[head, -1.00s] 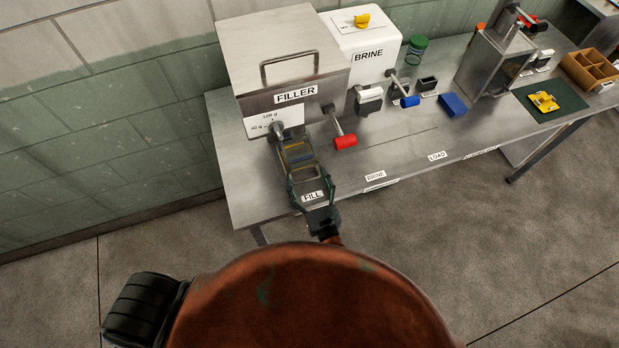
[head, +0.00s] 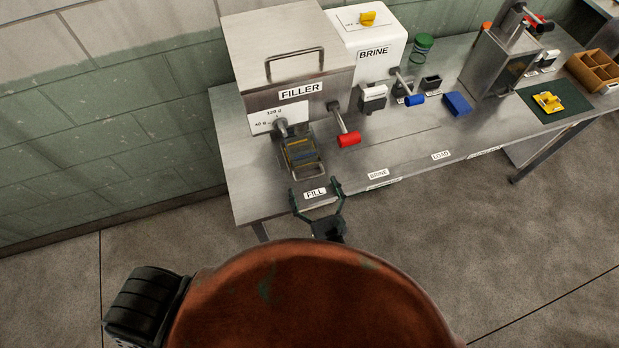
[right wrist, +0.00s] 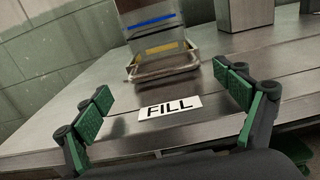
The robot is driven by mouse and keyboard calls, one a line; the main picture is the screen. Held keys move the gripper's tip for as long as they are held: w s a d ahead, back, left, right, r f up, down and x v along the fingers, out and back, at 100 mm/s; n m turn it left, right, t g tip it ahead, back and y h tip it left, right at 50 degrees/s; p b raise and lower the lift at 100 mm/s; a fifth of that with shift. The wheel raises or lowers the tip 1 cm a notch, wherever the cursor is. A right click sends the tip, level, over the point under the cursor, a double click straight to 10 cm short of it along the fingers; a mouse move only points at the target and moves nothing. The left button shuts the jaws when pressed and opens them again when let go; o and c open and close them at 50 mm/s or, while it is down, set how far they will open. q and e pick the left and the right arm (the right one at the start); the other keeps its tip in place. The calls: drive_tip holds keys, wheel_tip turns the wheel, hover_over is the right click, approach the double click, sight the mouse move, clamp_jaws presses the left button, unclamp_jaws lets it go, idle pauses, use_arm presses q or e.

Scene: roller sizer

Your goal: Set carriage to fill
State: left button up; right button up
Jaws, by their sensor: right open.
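The carriage (head: 302,156) is a small metal frame with yellow and blue bands, under the filler's spout above the FILL label (head: 315,193). It also shows in the right wrist view (right wrist: 158,52), with a metal loop handle (right wrist: 163,66) at its near end. My right gripper (head: 315,186) is open and empty, at the table's front edge by the FILL label. Its green-padded fingers stand apart on both sides of the label in the right wrist view (right wrist: 170,98), short of the handle and not touching it. My left gripper is not in view.
The filler (head: 290,70) has a lever with a red handle (head: 348,139) right of the carriage. The white brine box (head: 372,45) has a blue-handled lever (head: 415,100). BRINE and LOAD labels (head: 440,155) line the front edge. The table's front middle is clear.

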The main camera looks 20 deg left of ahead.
drive_tip(key=v, duration=0.8)
drive_tip(key=shift+s, duration=0.2)
drive_tip(key=shift+w+d+f, duration=0.1)
drive_tip(key=shift+d+f, duration=0.05)
